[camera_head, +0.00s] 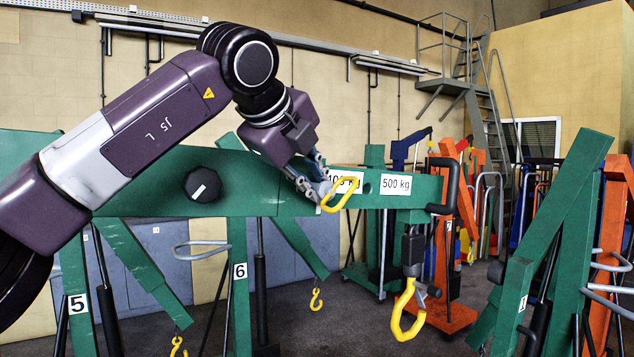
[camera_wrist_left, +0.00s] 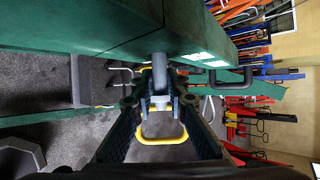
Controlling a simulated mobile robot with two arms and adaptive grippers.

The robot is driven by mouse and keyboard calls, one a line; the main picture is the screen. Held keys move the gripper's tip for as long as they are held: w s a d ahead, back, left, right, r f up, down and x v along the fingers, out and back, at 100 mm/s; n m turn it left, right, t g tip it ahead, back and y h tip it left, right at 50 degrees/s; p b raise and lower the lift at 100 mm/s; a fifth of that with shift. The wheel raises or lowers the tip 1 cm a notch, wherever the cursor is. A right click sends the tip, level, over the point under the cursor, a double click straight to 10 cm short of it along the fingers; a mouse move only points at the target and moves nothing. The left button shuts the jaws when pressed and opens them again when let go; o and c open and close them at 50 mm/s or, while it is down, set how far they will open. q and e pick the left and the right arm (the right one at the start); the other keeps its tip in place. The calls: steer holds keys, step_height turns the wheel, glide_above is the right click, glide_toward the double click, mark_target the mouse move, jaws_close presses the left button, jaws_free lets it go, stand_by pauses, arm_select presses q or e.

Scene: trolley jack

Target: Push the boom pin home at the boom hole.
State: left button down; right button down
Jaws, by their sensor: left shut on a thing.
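The boom pin has a yellow loop handle (camera_head: 350,187) and a grey shaft (camera_wrist_left: 159,68). My left gripper (camera_head: 324,188) is shut on it beside the near face of the green boom (camera_head: 270,185). In the left wrist view the yellow loop (camera_wrist_left: 162,139) shows between the fingers. The shaft points at the boom's side and its end meets the green edge there; how deep it sits cannot be told. The boom hole at the pin is hidden by the gripper and pin. My right gripper is in neither view.
A "100 kg" label (camera_head: 345,181) is partly covered by the loop; a "500 kg" label (camera_head: 395,184) is to its right. A black knob (camera_head: 203,185) sticks out on the left. A yellow hook (camera_head: 408,312) hangs below the boom's end. Green and orange cranes stand around.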

arm_select(q)
steer(key=shift+w+a+r+p, duration=0.15)
steer(key=shift+w+a+p, duration=0.4)
steer(key=shift+w, duration=0.25)
steer(key=c, duration=1.8)
jaws_free()
steer(key=shift+a, duration=0.1)
steer(key=v, duration=1.2)
steer(key=shift+s, duration=0.1)
steer(key=shift+d, duration=0.25)
steer(key=shift+c, duration=0.7)
